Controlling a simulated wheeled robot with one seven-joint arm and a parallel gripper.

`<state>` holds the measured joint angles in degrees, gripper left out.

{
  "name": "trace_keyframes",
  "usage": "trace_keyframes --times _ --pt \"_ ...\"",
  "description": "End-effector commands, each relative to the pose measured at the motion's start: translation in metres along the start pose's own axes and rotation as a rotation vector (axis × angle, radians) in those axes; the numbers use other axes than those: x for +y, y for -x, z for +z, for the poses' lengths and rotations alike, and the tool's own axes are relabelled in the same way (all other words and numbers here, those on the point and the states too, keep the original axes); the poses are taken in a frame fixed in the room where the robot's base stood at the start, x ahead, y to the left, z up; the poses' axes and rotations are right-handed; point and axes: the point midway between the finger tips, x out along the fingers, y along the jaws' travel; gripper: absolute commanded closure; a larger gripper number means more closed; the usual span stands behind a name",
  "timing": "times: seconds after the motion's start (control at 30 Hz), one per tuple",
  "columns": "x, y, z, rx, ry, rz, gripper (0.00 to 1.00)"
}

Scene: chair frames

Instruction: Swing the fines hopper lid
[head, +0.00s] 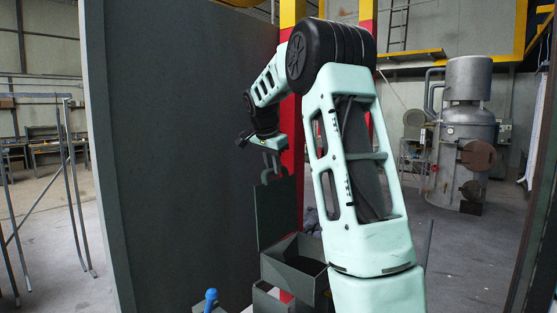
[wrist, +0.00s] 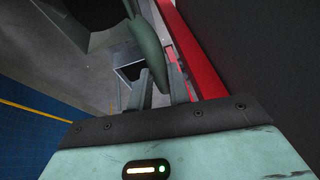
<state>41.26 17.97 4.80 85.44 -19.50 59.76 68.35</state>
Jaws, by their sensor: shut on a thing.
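The fines hopper lid (head: 277,212) is a dark grey-green panel standing upright above the hopper in the head view. A handle (head: 267,174) sits at its top edge. My gripper (head: 271,158) is at that handle and shut on it. In the wrist view my gripper's fingers (wrist: 158,90) close around a curved grey-green handle (wrist: 148,48). The hopper (head: 290,270) is a dark box below the lid, with its top open. My fingers partly hide the grip on the handle.
A tall dark panel (head: 180,150) stands behind and left of the lid. A red post (head: 291,140) rises just behind it. A blue knob (head: 211,295) is low at the front left. A metal boiler-like vessel (head: 465,140) stands at the far right.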

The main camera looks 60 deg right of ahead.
Motion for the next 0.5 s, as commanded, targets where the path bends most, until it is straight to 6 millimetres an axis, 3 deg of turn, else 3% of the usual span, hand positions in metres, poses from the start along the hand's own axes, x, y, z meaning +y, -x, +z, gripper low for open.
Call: trace_keyframes --times 0.4,0.43,0.5 --pt "-0.0077 -0.0007 0.0005 0.003 0.011 0.025 1.0" --pt "-0.0076 -0.0007 0.0005 0.003 0.011 0.025 0.79" --pt "-0.0076 -0.0006 0.0005 0.003 0.011 0.025 0.59"
